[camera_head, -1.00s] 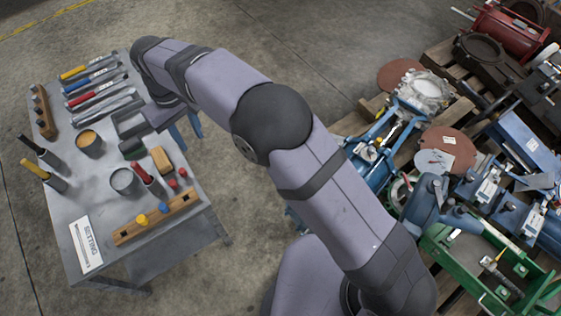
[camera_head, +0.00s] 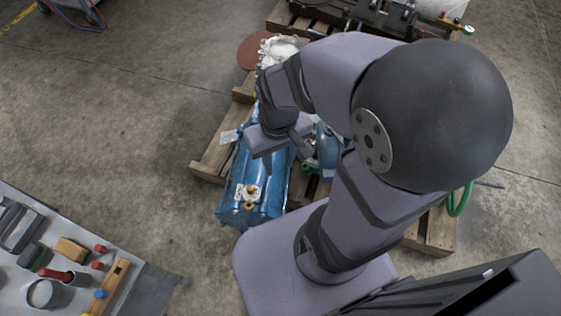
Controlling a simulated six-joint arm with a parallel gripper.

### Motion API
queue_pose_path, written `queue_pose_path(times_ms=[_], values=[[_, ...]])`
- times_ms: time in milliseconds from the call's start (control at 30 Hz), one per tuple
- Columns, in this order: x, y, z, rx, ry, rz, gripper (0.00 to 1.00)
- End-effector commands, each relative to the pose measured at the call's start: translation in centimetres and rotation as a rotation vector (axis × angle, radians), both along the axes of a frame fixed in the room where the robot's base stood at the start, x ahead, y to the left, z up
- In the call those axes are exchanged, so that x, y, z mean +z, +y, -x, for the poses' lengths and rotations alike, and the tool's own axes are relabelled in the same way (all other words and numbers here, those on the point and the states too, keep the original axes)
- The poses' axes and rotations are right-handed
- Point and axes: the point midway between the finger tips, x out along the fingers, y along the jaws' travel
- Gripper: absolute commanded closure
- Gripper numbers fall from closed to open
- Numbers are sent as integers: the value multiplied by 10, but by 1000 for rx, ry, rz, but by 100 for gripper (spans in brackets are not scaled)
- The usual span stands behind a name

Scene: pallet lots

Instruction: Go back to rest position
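My gripper (camera_head: 284,158) is at the end of my bent arm, near the middle of the view. It hangs above the blue machine part (camera_head: 262,206) on the wooden pallet, on that part's right side. Its fingers are small and partly hidden against the dark parts behind, so whether they are apart or closed is unclear. No held object shows. My large dark elbow joint and lilac links fill the right half of the view.
The wooden pallet (camera_head: 207,160) holds blue parts, a pale metal casting (camera_head: 277,52) and a reddish disc (camera_head: 250,52). The grey tool table (camera_head: 120,262) is at the lower left, with cups and a wooden block. Bare concrete floor (camera_head: 120,130) lies between.

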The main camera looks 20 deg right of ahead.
Motion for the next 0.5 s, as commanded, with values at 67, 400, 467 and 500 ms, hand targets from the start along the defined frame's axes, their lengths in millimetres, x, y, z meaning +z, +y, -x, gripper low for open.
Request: queue_pose_path(times_ms=[67,400,467,500], values=[[-2,-4,6,-16,-1,0,69],[-3,-5,8,-20,1,0,69],[-1,-5,8,-20,1,0,69],[1,-5,8,-20,1,0,69]])
